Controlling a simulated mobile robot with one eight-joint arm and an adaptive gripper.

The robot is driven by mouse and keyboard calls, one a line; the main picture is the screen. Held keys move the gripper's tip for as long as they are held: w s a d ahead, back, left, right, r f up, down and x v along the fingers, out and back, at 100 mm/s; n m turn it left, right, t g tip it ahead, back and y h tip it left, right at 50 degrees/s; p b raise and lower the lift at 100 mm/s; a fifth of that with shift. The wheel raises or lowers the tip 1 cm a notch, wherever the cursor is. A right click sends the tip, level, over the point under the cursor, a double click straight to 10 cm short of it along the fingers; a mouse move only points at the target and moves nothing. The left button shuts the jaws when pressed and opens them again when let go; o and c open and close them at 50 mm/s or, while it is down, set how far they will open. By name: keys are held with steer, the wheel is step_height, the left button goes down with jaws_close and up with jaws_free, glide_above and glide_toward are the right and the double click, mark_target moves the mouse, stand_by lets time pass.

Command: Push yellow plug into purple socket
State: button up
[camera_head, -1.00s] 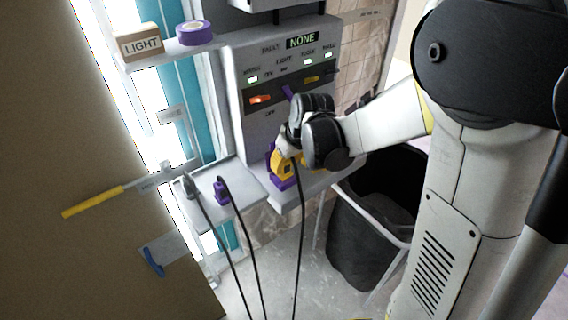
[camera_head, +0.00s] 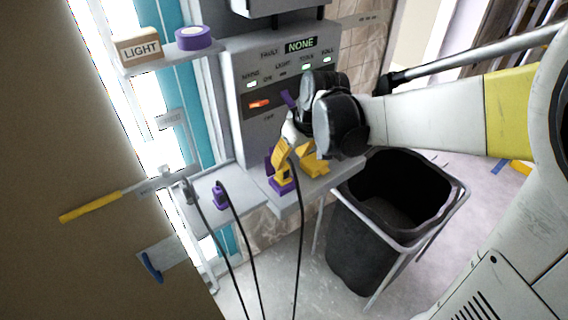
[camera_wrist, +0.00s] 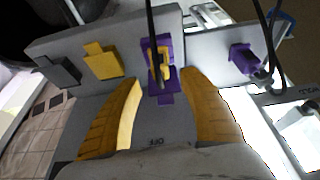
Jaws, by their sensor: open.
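The yellow plug (camera_wrist: 165,62) sits at the purple socket (camera_wrist: 167,42) in the wrist view, with its black cable crossing in front. How deep it sits cannot be told. In the head view the purple socket (camera_head: 281,187) stands on the panel's ledge, with yellow just above it, partly covered by my gripper. My gripper (camera_wrist: 168,88) is open, its two yellow fingers spread to either side just short of the plug, with a gap between. In the head view my gripper (camera_head: 301,150) is over the ledge, its fingers partly hidden.
A yellow block (camera_wrist: 103,62) and a grey one (camera_wrist: 60,72) stand beside the purple socket. A purple plug (camera_head: 220,194) is on the side shelf (camera_head: 206,213). A black bin (camera_head: 357,240) stands below right. Cables hang in front.

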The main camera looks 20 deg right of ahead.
steer(key=shift+v, duration=2.15)
steer(key=s+a+m+t+h, duration=0.1)
steer(key=s+m+t, duration=0.1)
steer(key=s, duration=1.3)
steer(key=shift+s+a+r+m+t, duration=0.25)
steer(key=shift+r+m+t, duration=0.15)
steer(key=shift+m, duration=0.4)
steer(key=shift+c, duration=0.4)
